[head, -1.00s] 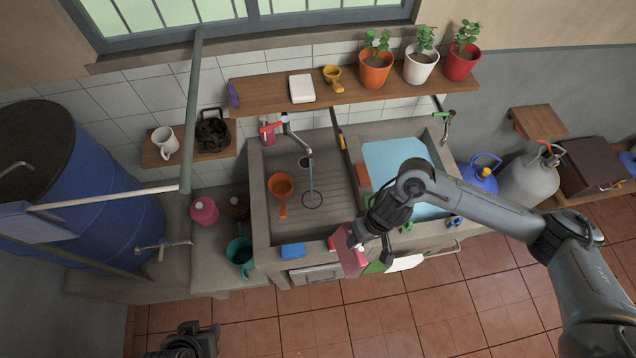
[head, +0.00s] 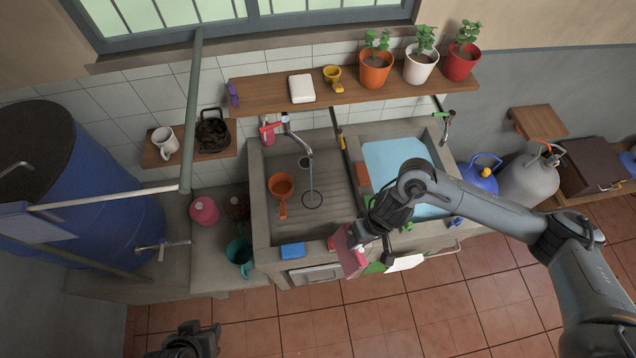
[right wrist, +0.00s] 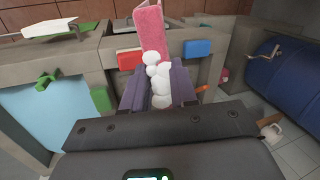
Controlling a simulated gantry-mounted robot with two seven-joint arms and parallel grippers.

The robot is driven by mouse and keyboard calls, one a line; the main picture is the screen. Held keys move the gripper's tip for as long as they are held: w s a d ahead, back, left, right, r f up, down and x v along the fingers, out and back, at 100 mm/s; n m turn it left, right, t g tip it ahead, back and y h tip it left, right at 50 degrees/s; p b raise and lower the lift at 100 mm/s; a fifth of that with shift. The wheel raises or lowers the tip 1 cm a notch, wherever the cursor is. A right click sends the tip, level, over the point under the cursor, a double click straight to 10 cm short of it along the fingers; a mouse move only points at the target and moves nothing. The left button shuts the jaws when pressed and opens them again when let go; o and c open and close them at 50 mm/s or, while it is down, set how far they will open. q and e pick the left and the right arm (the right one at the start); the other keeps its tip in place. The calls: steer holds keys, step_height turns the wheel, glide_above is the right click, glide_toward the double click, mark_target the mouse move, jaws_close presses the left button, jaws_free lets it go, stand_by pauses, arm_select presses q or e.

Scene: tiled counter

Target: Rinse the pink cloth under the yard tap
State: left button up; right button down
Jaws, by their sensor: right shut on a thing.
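The pink cloth (head: 350,256) hangs from my right gripper (head: 362,238) near the front edge of the sink unit. In the right wrist view the cloth (right wrist: 150,36) sticks out past the fingers, and white foam-like blobs (right wrist: 158,82) sit between them. The tap (head: 296,134) stands over the left ribbed basin (head: 335,190). A thin stream runs from its spout to a ring on the basin floor. The cloth is well apart from the stream. My left gripper (head: 188,342) is low at the left, over the floor; its jaws are unclear.
An orange dipper (head: 281,188) lies in the left basin. The right basin holds blue water (head: 385,158). A blue block (head: 292,250) sits on the front rim. A teal jug (head: 240,256) stands left of the sink. A second tap (head: 447,122) is at the back right.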

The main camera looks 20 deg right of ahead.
steer(key=shift+s+a+r, duration=0.25)
steer(key=shift+s+r, duration=0.7)
steer(key=shift+s, duration=0.2)
steer(key=shift+s+a+r, duration=0.25)
steer(key=shift+s+r, duration=0.7)
steer(key=shift+s, duration=0.2)
steer(key=w+d+r, duration=0.1)
steer(key=w+r, duration=0.1)
steer(key=w, duration=0.4)
steer(key=w+d+r, duration=0.2)
steer(key=w+r, duration=0.1)
steer(key=w, duration=0.4)
steer(key=shift+s, duration=0.1)
